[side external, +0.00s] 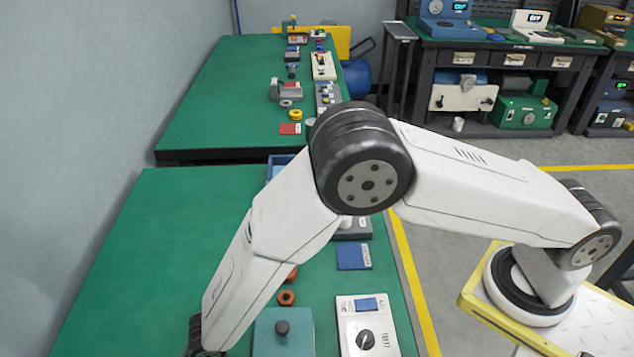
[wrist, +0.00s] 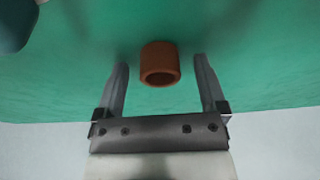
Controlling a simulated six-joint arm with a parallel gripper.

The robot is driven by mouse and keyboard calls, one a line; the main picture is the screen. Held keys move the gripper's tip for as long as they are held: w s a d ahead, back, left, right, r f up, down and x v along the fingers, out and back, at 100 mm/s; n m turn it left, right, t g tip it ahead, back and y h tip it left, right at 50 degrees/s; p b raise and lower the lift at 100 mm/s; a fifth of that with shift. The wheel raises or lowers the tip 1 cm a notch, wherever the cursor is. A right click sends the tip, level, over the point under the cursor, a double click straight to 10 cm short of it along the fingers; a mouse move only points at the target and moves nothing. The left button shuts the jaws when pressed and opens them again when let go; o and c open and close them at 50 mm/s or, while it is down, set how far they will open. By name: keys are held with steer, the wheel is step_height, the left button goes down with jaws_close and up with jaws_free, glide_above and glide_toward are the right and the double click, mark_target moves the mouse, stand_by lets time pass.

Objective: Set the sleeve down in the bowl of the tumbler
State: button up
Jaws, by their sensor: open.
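The sleeve (wrist: 159,64), a short hollow brown-orange cylinder, shows in the wrist view against the green mat (wrist: 260,75). It lies between and slightly beyond the fingers of my gripper (wrist: 161,65), with a visible gap on both sides. The fingers are open and hold nothing. A dark teal rounded thing (wrist: 14,24) is cut off at the top left of the wrist view; I cannot tell whether it is part of the tumbler. I cannot make out the tumbler or its bowl for certain. In the side view my gripper is beyond the lower left edge and the sleeve is not seen.
In the side view, a teal block with a black knob (side external: 283,335), a white dial box (side external: 367,325), an orange ring (side external: 286,298) and a blue square (side external: 354,256) sit right of my forearm. The green mat (side external: 150,240) is clear on the left, towards the wall.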

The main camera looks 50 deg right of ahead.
stand_by(0.3)
jaws_close()
steer(key=shift+r, duration=0.2)
steer(key=shift+r, duration=0.9)
steer(key=s+d+r, duration=0.9)
steer(key=s+r, duration=0.1)
steer(key=r, duration=0.1)
steer(key=shift+s, duration=0.3)
steer(key=shift+d, duration=0.1)
